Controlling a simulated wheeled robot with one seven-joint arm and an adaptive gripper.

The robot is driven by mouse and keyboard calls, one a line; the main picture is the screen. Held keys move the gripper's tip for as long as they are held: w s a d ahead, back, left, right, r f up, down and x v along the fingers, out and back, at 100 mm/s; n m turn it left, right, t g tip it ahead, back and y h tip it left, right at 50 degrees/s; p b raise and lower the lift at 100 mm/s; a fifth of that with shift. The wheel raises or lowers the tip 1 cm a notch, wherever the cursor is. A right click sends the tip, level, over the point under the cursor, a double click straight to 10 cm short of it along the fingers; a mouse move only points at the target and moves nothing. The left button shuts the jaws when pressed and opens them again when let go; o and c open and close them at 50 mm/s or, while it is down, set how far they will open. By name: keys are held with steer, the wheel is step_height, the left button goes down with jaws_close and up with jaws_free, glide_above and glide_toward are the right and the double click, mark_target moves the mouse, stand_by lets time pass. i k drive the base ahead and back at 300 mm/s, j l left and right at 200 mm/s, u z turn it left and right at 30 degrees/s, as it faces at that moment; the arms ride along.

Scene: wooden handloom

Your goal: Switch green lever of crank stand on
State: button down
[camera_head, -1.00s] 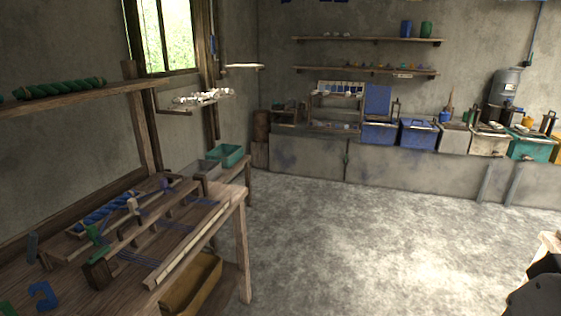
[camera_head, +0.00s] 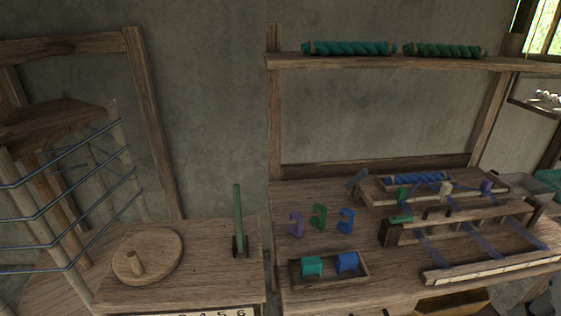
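The green lever (camera_head: 238,212) stands nearly upright in a small dark bracket at the right side of the crank stand's wooden top (camera_head: 205,272). To its left on the same top lies a round wooden crank disc (camera_head: 147,257) with a short peg handle. A strip with numbers shows on the stand's front edge at the bottom of the view. My gripper is not in view, so whether it is open or shut does not show. Nothing touches the lever.
A wooden frame with blue threads (camera_head: 60,215) stands left of the crank disc. To the right, a loom table (camera_head: 300,195) holds several coloured hooks, a small tray (camera_head: 330,283) with green and blue blocks, and a loom. A shelf (camera_head: 400,62) with yarn rolls hangs above.

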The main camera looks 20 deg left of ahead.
mark_target(237, 195)
steer(key=i+l+u, duration=0.2)
steer(key=u, duration=0.25)
steer(key=i+l+u, duration=0.1)
steer(key=l+u, duration=0.3)
steer(key=i+l+u, duration=0.1)
steer(key=l+u, duration=0.2)
steer(key=u, duration=0.15)
steer(key=l+u, duration=0.4)
steer(key=k, duration=0.65)
steer(key=i+l+u, duration=0.1)
steer(key=l, duration=0.2)
steer(key=i+l+u, duration=0.15)
steer(key=l, duration=0.2)
